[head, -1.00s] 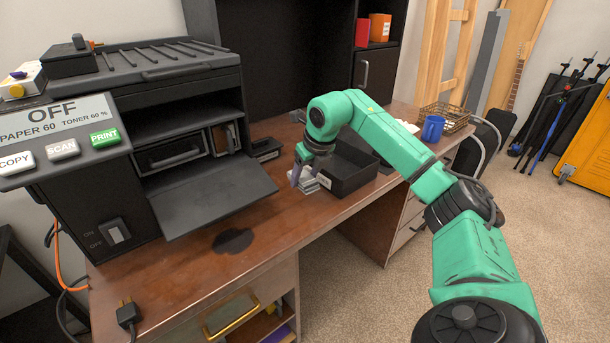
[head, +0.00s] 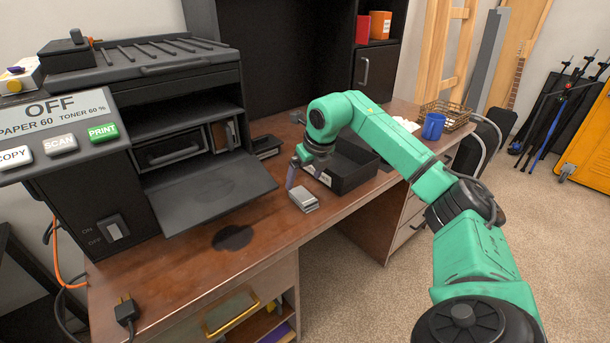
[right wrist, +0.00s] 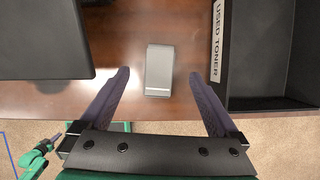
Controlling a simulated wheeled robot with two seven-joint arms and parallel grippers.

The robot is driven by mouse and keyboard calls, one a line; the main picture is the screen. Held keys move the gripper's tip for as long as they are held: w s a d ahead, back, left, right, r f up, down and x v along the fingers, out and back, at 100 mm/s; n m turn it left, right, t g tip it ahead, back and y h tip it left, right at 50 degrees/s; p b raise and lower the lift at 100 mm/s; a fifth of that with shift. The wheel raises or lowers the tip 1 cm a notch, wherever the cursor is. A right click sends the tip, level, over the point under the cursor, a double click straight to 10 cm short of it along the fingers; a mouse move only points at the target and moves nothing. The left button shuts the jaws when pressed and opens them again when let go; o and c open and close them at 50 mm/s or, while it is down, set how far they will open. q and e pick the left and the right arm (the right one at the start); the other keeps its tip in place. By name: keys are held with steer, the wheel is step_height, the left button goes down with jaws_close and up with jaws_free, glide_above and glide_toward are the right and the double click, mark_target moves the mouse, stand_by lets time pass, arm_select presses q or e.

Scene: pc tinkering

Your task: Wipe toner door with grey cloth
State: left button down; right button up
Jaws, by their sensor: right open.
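The grey cloth (head: 303,199) lies as a small folded block on the desk, right of the printer's lowered flap, which looks like the toner door (head: 212,194). My right gripper (head: 303,172) is open just above and behind the cloth. In the right wrist view, the cloth (right wrist: 159,70) shows between the spread fingers of the right gripper (right wrist: 160,75), with a gap on each side. Part of the dark flap (right wrist: 40,40) shows at the left there.
A black tray (head: 350,172) stands right of the cloth; its label reads "USED TONER" in the right wrist view (right wrist: 216,40). A dark stain (head: 233,238) marks the desk before the flap. A plug (head: 127,313) lies front left. A blue mug (head: 433,126) stands far right.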

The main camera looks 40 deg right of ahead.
mark_target(303, 196)
steer(key=shift+f+b, duration=1.5)
steer(key=shift+f, duration=1.15)
jaws_close()
step_height(303, 196, up, 8)
steer(key=p, duration=0.8)
steer(key=shift+r, duration=0.15)
steer(key=c, duration=1)
jaws_free()
jaws_close()
